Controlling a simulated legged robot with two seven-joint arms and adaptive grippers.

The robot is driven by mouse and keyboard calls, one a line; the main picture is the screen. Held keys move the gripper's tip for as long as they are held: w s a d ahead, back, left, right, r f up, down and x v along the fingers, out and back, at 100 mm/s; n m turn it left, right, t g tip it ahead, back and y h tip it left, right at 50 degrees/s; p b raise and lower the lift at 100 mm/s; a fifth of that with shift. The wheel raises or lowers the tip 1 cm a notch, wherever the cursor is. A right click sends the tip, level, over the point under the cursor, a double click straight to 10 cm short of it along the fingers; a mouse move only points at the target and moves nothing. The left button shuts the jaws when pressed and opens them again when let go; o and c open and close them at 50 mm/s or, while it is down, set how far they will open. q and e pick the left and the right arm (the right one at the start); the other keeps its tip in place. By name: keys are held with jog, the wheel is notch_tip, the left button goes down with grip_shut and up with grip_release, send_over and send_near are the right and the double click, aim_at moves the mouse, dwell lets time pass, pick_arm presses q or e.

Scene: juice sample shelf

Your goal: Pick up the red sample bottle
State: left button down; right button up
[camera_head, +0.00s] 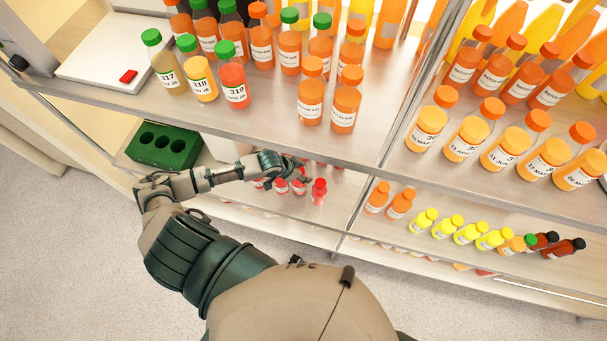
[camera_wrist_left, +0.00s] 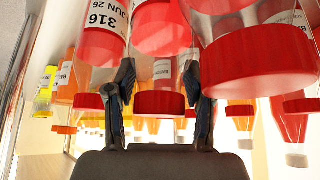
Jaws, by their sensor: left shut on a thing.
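Small red sample bottles stand in a group on the lower shelf in the head view, one of them (camera_head: 319,190) at the right end of the group. My left gripper (camera_head: 292,166) reaches in beneath the upper shelf, over the back of this group. In the left wrist view, which looks upside down, the left gripper (camera_wrist_left: 158,100) has one finger on each side of a red-capped bottle (camera_wrist_left: 160,103) and is shut on it. The held bottle's label is mostly hidden. Another red-capped bottle, labelled 316 (camera_wrist_left: 103,45), is close beside the left finger. My right gripper is not in view.
A green block with holes (camera_head: 163,146) is left of the arm. Yellow bottles (camera_head: 424,220) stand further right on the lower shelf. Other red-capped bottles (camera_wrist_left: 237,60) crowd the gripper.

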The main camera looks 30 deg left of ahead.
pick_arm(q)
jog(key=r, duration=0.4)
jog(key=shift+a, duration=0.25)
notch_tip(320, 180, up, 3)
jog(key=shift+s+d+f+p, duration=0.1)
jog(key=shift+d+p, duration=0.05)
jog(key=shift+p, duration=0.25)
jog(key=s+d+r+p, duration=0.2)
jog(key=s, duration=0.7)
jog(key=s+d+r+p, duration=0.1)
jog(key=s+d+p, duration=0.1)
jog(key=s, duration=0.8)
jog(key=shift+d+r+p, duration=0.35)
jog(key=shift+p, duration=0.45)
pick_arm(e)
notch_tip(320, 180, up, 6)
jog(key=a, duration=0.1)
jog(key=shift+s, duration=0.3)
